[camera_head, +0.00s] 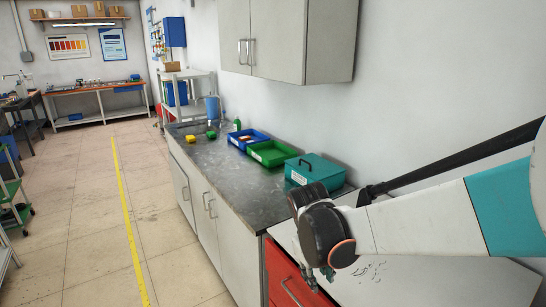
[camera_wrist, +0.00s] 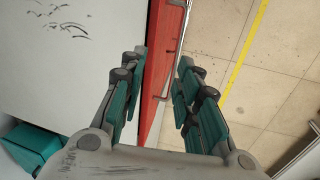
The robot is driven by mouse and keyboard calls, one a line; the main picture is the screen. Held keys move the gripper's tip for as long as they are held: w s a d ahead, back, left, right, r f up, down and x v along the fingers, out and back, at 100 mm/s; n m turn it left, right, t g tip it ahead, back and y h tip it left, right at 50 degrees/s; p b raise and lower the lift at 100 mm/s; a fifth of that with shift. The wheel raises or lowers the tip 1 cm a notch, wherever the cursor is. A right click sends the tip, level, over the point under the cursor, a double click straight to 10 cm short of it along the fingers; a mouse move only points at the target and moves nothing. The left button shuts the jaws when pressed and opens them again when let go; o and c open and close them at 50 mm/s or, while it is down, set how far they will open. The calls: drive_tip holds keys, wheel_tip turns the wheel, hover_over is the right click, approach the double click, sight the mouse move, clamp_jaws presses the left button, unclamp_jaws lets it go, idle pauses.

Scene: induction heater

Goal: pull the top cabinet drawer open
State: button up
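The red drawer front (camera_head: 281,272) is at the top of a white-topped cabinet (camera_head: 440,284), at the bottom of the head view. Its metal bar handle (camera_head: 291,293) shows in part below my gripper. My gripper (camera_head: 319,274) hangs over the cabinet's front edge, pointing down. In the wrist view, the fingers (camera_wrist: 160,66) are spread apart with nothing clamped between them. The red front (camera_wrist: 158,60) and the handle (camera_wrist: 174,52) show in the gap between the fingers. I cannot tell how far below the fingertips the handle is. The drawer looks shut.
A grey counter (camera_head: 222,180) adjoins the cabinet, with a teal box (camera_head: 315,171), a green tray (camera_head: 268,153) and a blue tray (camera_head: 247,138) on it. A wall cabinet (camera_head: 275,35) hangs above. The tiled floor (camera_head: 165,235) in front is clear, with a yellow line (camera_head: 129,220).

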drive_tip(key=s+d+r+m+t+y+b, duration=0.1)
drive_tip(key=s+d+r+m+t, duration=0.1)
drive_tip(key=s, duration=0.6)
drive_tip(key=s+d+r+m+t+b, duration=0.1)
drive_tip(key=s+d+r+m+t, duration=0.2)
drive_tip(key=s+d+r, duration=0.2)
drive_tip(key=shift+s+d+r+m+t+y, duration=0.35)
drive_tip(key=shift+s+r, duration=0.35)
drive_tip(key=shift+s, duration=0.7)
